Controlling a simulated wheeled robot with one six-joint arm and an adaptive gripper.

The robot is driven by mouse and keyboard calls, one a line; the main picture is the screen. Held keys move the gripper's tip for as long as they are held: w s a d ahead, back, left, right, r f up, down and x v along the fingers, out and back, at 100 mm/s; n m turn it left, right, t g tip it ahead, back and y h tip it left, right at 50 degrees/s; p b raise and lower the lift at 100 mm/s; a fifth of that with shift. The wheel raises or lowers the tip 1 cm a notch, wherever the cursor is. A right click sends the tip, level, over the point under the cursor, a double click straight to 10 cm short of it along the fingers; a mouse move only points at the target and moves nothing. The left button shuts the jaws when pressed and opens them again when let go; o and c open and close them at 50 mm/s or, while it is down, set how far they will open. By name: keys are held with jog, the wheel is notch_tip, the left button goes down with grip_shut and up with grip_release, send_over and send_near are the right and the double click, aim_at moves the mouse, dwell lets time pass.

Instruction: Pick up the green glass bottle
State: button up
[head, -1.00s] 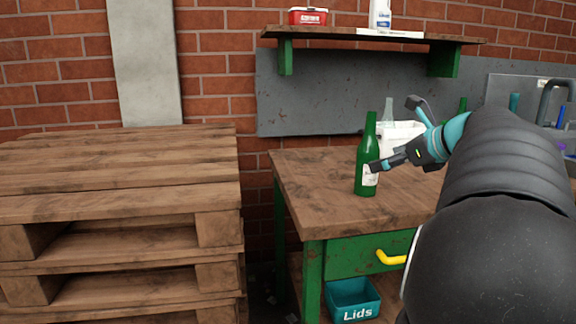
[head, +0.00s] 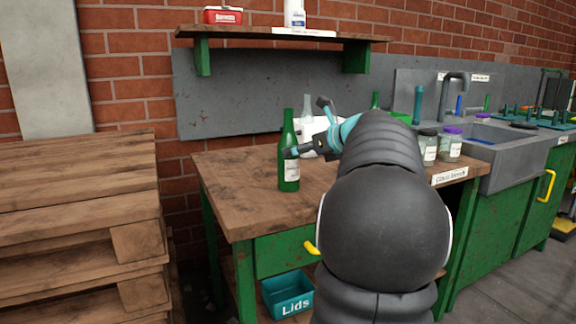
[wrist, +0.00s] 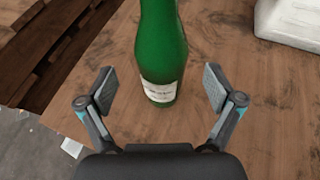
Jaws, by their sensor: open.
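The green glass bottle (head: 289,158) stands upright on the wooden workbench (head: 235,185), with a white label on its lower half. My gripper (head: 305,128) is at the bottle's right side in the head view, with one finger overlapping the bottle. In the wrist view the bottle (wrist: 162,50) stands straight ahead, past the middle of the gap between the fingertips. My gripper (wrist: 160,88) is open and empty, with a finger on either side of the gap. The bottle's top is cut off in the wrist view. My arm hides part of the bench behind it.
A clear bottle (head: 307,110) and a white container (head: 322,124) stand behind the green bottle. Jars (head: 450,145) and a sink (head: 500,150) are at the right. A shelf (head: 280,35) hangs above. Stacked pallets (head: 80,190) stand left. The bench's front left is clear.

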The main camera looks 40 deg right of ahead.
jog(key=x, duration=0.5)
jog(key=shift+s+d+f, duration=0.1)
jog(key=shift+f, duration=0.1)
jog(key=c, duration=1.4)
jog(key=shift+c, duration=0.6)
jog(key=shift+r, duration=0.2)
